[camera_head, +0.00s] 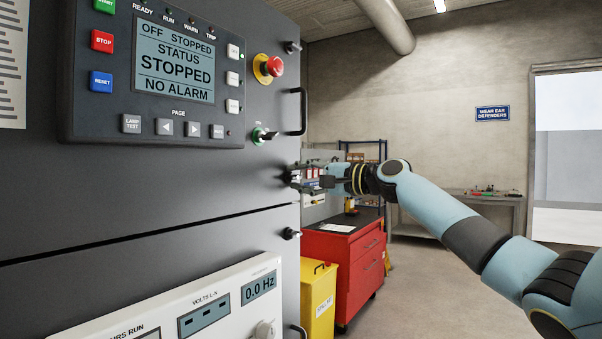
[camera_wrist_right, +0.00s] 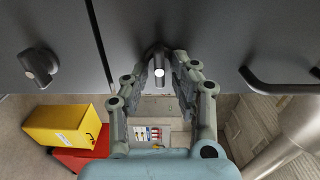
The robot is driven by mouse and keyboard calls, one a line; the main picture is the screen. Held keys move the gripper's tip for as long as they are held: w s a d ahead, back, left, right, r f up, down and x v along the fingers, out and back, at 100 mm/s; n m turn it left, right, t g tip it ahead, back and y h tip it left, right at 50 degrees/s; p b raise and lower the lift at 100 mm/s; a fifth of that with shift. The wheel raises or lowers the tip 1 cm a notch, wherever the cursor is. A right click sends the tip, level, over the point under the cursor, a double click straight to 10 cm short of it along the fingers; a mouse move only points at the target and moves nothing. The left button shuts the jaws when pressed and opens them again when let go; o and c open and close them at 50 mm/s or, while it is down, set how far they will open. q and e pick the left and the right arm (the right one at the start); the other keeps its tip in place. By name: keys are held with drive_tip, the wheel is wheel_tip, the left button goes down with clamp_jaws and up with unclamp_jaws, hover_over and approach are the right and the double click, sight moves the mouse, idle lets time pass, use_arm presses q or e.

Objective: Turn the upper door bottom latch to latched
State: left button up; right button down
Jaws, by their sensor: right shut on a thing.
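The upper door (camera_head: 150,190) is the dark grey panel with the control screen, seen at an angle on the left. My right gripper (camera_head: 298,176) reaches in from the right to the door's lower right edge. In the right wrist view the upper door bottom latch (camera_wrist_right: 158,62) is a small dark knob with a bright end, between the two fingers of the right gripper (camera_wrist_right: 160,80). The gripper is shut on this latch. In the head view the fingers hide most of the latch, so its turn is hard to read there. My left gripper is out of view.
Another latch (camera_head: 291,233) sits below the door seam; it also shows in the wrist view (camera_wrist_right: 40,68). A black door handle (camera_head: 300,111), key switch (camera_head: 264,135) and red emergency stop (camera_head: 272,66) are above the gripper. A yellow bin (camera_head: 318,300) and red cabinet (camera_head: 345,255) stand behind.

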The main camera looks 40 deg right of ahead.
drive_tip(key=shift+m, duration=0.3)
drive_tip(key=c, duration=1.2)
unclamp_jaws()
drive_tip(key=v, duration=0.7)
drive_tip(key=shift+s+d, duration=0.1)
drive_tip(key=shift+s, duration=0.15)
